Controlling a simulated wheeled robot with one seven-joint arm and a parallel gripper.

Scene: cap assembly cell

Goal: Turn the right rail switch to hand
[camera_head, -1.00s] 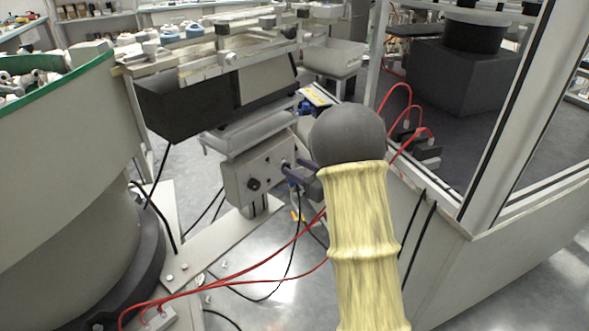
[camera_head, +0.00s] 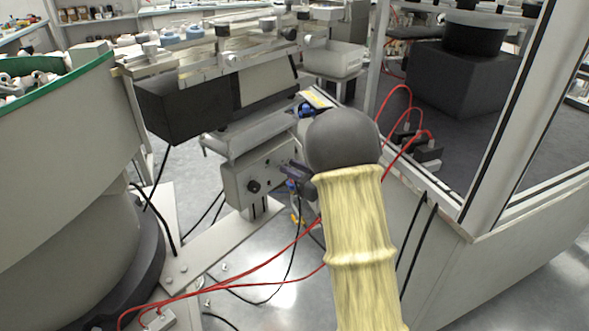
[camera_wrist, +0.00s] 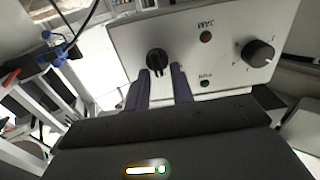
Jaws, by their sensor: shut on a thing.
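The grey control box (camera_head: 243,172) is mounted under the rail, near the middle of the head view. In the wrist view, its panel (camera_wrist: 185,55) shows upside-down lettering. A black switch knob (camera_wrist: 156,59) stands at the panel's left there, between the two dark fingertips of my gripper (camera_wrist: 160,72). My gripper is shut on this knob, whose lower part is partly hidden. In the head view, my gripper (camera_head: 290,172) reaches the box's right side from the right. The fingers and arm hide the held knob there, so its pointer setting is unclear.
A second black knob with tick marks (camera_wrist: 258,53) and a red lamp (camera_wrist: 206,37) are on the panel. Red cables (camera_head: 250,265) cross the floor below. The large bowl feeder (camera_head: 60,180) fills the left; a framed enclosure (camera_head: 500,120) stands on the right.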

